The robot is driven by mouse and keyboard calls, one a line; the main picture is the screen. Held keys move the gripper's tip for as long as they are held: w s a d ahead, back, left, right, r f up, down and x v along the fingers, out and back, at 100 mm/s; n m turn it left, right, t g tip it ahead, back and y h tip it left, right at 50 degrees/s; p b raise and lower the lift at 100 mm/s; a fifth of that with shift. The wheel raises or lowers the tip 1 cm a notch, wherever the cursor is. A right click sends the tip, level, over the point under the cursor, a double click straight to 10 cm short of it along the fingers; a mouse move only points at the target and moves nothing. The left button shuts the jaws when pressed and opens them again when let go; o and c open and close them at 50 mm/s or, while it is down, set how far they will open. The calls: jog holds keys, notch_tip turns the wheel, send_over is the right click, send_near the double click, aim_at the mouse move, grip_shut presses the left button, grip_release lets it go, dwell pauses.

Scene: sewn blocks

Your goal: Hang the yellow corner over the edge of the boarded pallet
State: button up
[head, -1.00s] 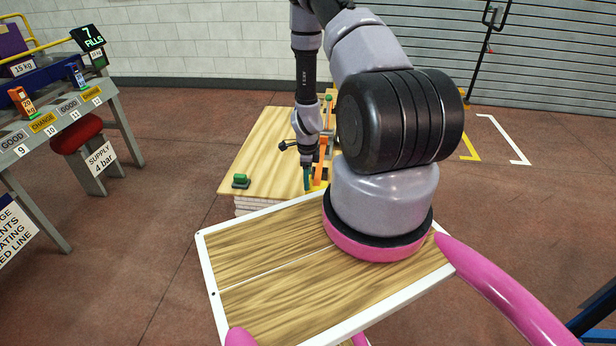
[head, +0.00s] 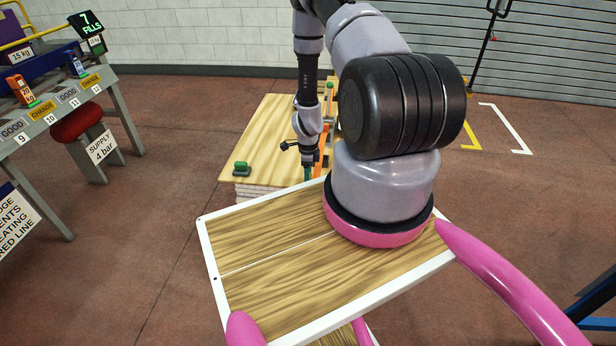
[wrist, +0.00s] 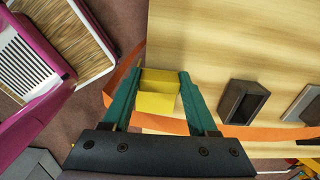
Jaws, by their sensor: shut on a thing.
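The yellow corner (wrist: 158,92) is an angled piece held between the two teal fingers of my gripper (wrist: 160,80) in the wrist view. It overlaps the edge of the boarded pallet (wrist: 200,40) there; I cannot tell whether it touches the board. In the head view the pallet (head: 262,130) has a pale plywood top, and my gripper (head: 308,172) points down at its near right part. The yellow corner cannot be made out in the head view. An orange strap (wrist: 235,133) runs along the pallet edge beside the fingers.
A dark hollow block (wrist: 243,102) and a grey flat piece (wrist: 303,104) lie on the board to the right. A green piece (head: 242,167) sits at the pallet's near left. My wood-topped tray fills the foreground. A bench (head: 60,110) stands left.

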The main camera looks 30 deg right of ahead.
jog(key=shift+f, duration=0.4)
jog(key=o, duration=1.4)
jog(key=shift+o, duration=0.2)
